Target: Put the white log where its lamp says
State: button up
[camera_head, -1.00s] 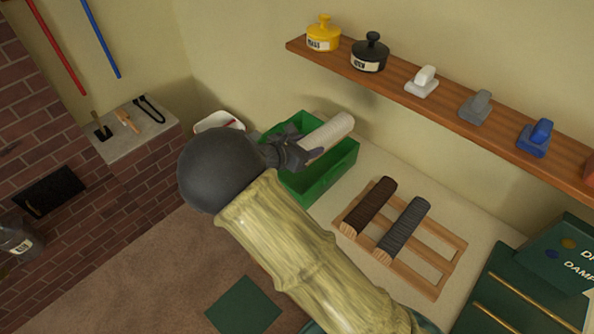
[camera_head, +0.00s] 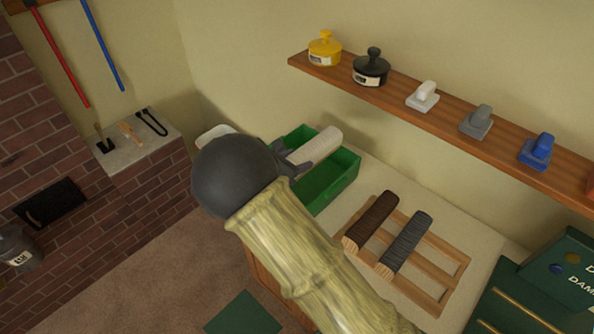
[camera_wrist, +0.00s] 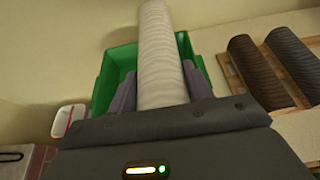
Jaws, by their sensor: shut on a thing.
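The white log (camera_head: 318,148) is gripped at its near end and points away from my gripper (camera_head: 284,152), over the green box (camera_head: 345,182). In the wrist view the log (camera_wrist: 160,45) stands between my two grey fingers (camera_wrist: 157,88), with the green box (camera_wrist: 118,62) behind it. The head view does not clearly show whether the log touches the box. A lit pale bar and a small green light (camera_wrist: 162,169) glow on my gripper's housing.
A wooden rack (camera_head: 436,268) right of the box holds a brown log (camera_head: 372,220) and a dark grey log (camera_head: 406,243). A dark green panel (camera_head: 560,262) marked "DAMP" has ochre and blue dots. A shelf (camera_head: 395,90) overhangs behind. A white tray (camera_wrist: 70,118) stands left.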

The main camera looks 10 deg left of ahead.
jog(key=shift+f, duration=0.2)
notch_tip(320, 180, down, 4)
jog(key=shift+f+p, duration=0.1)
jog(key=shift+p, duration=0.45)
jog(key=shift+f+b, duration=0.35)
jog(key=shift+w+f, duration=0.1)
jog(key=shift+f, duration=0.25)
